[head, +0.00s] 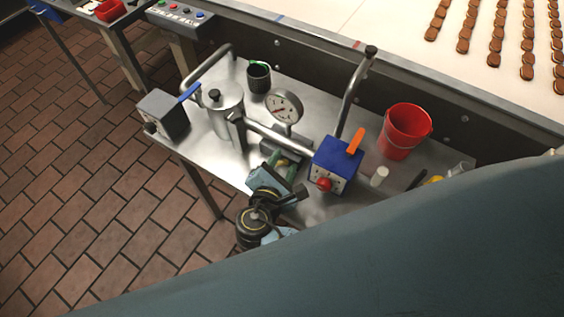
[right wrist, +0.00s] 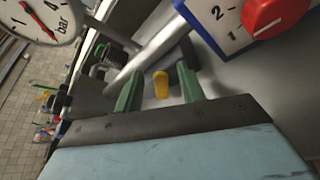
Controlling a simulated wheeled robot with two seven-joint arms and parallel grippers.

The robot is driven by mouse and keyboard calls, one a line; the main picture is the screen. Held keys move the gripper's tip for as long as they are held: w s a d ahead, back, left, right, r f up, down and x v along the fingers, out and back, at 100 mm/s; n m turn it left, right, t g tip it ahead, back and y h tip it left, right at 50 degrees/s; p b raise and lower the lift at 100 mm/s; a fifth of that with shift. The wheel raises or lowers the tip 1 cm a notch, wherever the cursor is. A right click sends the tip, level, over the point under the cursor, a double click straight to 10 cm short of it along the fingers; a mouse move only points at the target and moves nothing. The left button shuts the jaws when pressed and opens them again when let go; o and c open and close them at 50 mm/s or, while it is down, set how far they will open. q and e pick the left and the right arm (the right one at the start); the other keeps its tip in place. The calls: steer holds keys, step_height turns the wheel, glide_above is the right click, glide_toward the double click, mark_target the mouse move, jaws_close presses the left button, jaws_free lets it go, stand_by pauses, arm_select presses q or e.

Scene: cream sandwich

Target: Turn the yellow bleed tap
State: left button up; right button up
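The yellow bleed tap (right wrist: 160,84) shows in the right wrist view as a small upright yellow handle below a steel pipe. In the head view a small bit of it (head: 283,162) shows among the fingers. My right gripper (right wrist: 159,74) is open, with one green finger on each side of the tap and a visible gap on both sides. In the head view my right gripper (head: 284,163) is below the pressure gauge (head: 284,107) and left of the blue box (head: 336,165). My left gripper is not in view.
The blue box carries an orange lever (head: 355,141) and a red knob (head: 324,184). A steel pot (head: 222,112), a black cup (head: 258,78) and a red bucket (head: 404,131) stand on the steel bench (head: 205,151). Steel pipes (head: 275,133) run close to my right gripper.

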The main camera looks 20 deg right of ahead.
steer(key=shift+c, duration=0.7)
jaws_close()
steer(key=shift+s+f+m, duration=0.15)
steer(key=shift+f+m, duration=0.05)
steer(key=shift+m, duration=0.1)
steer(key=shift+s+d+f+m+t+b, duration=0.3)
steer(key=shift+f+m+t+b, duration=0.15)
steer(key=shift+m+b, duration=0.3)
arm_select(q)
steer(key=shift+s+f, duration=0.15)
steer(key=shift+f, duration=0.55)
arm_select(e)
steer(key=shift+c, duration=0.4)
jaws_free()
steer(key=shift+o, duration=1.1)
steer(key=shift+w+r, duration=0.1)
steer(key=shift+r, duration=0.05)
steer(key=shift+a, duration=0.1)
